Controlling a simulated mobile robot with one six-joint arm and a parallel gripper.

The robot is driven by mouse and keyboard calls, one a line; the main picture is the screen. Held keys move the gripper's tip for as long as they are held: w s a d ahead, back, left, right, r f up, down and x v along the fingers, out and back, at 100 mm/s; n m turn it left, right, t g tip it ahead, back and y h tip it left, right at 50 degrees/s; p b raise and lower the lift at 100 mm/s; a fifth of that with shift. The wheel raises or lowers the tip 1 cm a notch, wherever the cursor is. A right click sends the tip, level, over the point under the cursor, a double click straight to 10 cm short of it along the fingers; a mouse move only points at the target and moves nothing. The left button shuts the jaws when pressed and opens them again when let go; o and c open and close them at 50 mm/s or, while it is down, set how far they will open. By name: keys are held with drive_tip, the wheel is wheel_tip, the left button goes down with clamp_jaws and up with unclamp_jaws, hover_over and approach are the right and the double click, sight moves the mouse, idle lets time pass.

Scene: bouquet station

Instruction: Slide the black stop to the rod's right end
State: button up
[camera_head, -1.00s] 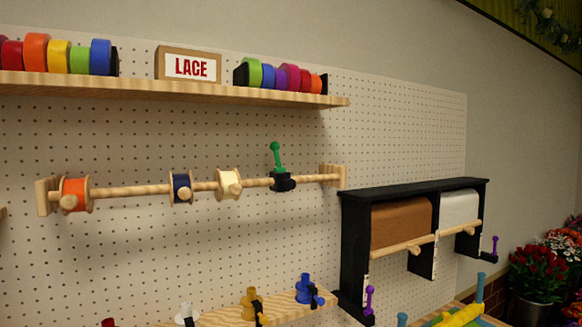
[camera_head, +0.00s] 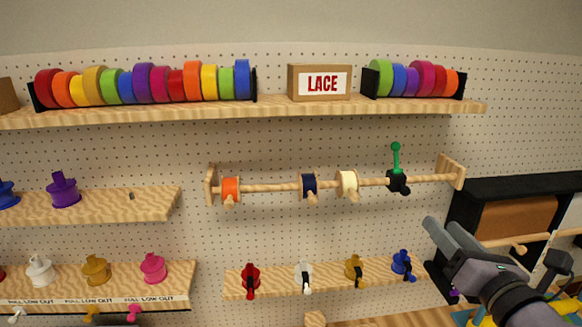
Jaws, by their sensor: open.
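The black stop (camera_head: 398,183) with its green upright knob (camera_head: 396,158) sits on the wooden rod (camera_head: 372,183), right of the cream spool and a short way left of the rod's right end bracket (camera_head: 451,171). Orange (camera_head: 231,189), navy (camera_head: 308,186) and cream (camera_head: 347,184) spools hang on the rod to its left. My gripper (camera_head: 442,232) is at the lower right, below and to the right of the stop, apart from it. Its fingers point up and left, open, with nothing seen between them.
A shelf (camera_head: 300,109) with ribbon rolls and a LACE box (camera_head: 320,82) runs above the rod. A lower shelf (camera_head: 330,278) holds several coloured spools. A black paper-roll rack (camera_head: 500,188) stands at the right behind my arm. Bare pegboard lies between rod and lower shelf.

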sight(408, 191)
drive_tip(key=w, duration=0.9)
drive_tip(key=w+p, duration=0.1)
drive_tip(key=w, duration=0.3)
drive_tip(key=shift+w+a+f, duration=0.15)
drive_tip(key=shift+w+a, duration=0.05)
drive_tip(key=shift+a, duration=0.05)
drive_tip(key=shift+s, duration=0.1)
clamp_jaws()
drive_tip(key=shift+d, duration=0.1)
idle(0.3)
